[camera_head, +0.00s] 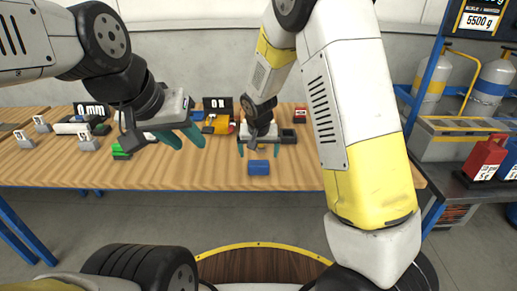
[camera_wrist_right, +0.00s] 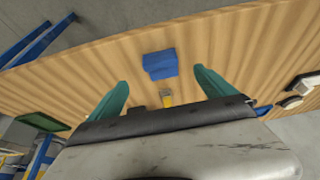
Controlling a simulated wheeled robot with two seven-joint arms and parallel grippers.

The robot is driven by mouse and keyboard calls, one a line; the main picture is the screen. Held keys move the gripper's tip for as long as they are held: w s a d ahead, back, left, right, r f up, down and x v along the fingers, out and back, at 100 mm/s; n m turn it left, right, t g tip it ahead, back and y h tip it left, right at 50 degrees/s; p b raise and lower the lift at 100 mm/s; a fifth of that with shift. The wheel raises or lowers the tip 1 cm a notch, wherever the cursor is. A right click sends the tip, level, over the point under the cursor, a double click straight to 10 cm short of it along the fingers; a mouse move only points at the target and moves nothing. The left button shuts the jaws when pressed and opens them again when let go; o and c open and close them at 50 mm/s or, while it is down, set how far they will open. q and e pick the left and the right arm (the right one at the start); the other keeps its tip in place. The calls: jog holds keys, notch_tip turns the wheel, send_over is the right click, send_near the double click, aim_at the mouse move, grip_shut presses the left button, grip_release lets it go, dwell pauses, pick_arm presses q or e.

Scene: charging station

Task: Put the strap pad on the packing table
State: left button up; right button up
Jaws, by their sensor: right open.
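A small blue block (camera_head: 258,167), which may be the strap pad, lies near the front edge of the wooden table (camera_head: 200,175). In the right wrist view the blue block (camera_wrist_right: 160,65) sits ahead of the fingers, about midway between them, on the wood (camera_wrist_right: 235,50). My right gripper (camera_head: 259,153) is open above the table, just behind the block in the head view. Its teal fingers (camera_wrist_right: 160,85) are spread apart and not touching the block. My left gripper (camera_head: 189,142) hangs over the table to the left, its teal fingers apart with nothing seen between them.
Small grey blocks with tags (camera_head: 87,141) and a green item (camera_head: 121,153) stand at the left. A red-yellow item (camera_head: 220,124) is at the back. The table's front strip is mostly clear.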

jog(key=s+d+r+y, duration=0.1)
jog(key=s+d+r, duration=0.45)
jog(key=r, duration=0.25)
jog(key=s+d+r+y, duration=0.1)
jog(key=s+d+r, duration=0.3)
jog(key=s+r, duration=0.3)
jog(key=s+d+r, duration=0.2)
jog(key=s+r, duration=0.2)
jog(key=s, duration=0.3)
jog(key=s+d+r+t, duration=0.1)
jog(key=s+d+r, duration=0.1)
jog(key=s, duration=0.6)
jog(key=shift+d+r+n+t, duration=0.3)
jog(key=shift+d+r, duration=0.05)
jog(key=shift+r, duration=0.5)
jog(key=shift+c, duration=0.4)
